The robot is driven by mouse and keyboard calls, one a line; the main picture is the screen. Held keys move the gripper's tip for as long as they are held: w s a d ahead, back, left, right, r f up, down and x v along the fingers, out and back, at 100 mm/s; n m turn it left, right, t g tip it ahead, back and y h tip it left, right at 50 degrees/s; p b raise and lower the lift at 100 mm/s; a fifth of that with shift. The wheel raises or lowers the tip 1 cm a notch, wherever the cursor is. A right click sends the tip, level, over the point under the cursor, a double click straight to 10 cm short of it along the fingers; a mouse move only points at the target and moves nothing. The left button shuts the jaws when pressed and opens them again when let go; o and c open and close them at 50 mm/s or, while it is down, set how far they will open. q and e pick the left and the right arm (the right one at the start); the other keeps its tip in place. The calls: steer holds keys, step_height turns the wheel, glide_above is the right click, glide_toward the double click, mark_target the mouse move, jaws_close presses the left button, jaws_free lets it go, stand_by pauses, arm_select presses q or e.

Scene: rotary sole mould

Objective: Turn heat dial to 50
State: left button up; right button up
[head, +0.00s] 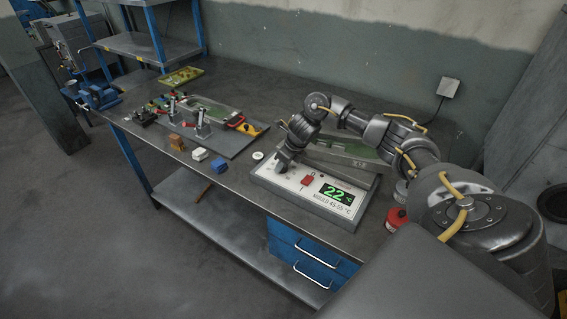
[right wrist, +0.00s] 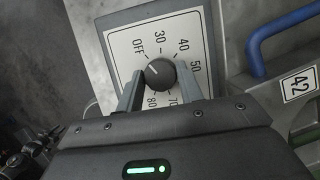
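The heat dial (right wrist: 160,73) is a dark round knob on a pale plate in the right wrist view. Its white pointer line leans up and left, towards OFF. The plate has marks OFF, 30, 40, 50 (right wrist: 195,66), 70 and 80. My right gripper (right wrist: 161,78) has one finger on each side of the knob and looks open, with small gaps beside it. In the head view my right gripper (head: 284,163) reaches down onto the control box (head: 310,212) and hides the dial. The green display (head: 338,194) reads 22. My left gripper is not in view.
A red switch (head: 307,180) sits between dial and display. A mould plate lies behind the box. A fixture board (head: 235,145) with clamps, small blocks and a yellow tray (head: 181,77) stand to the left. A blue handle (right wrist: 285,35) is near the gripper's right.

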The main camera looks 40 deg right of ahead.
steer(key=c, duration=0.4)
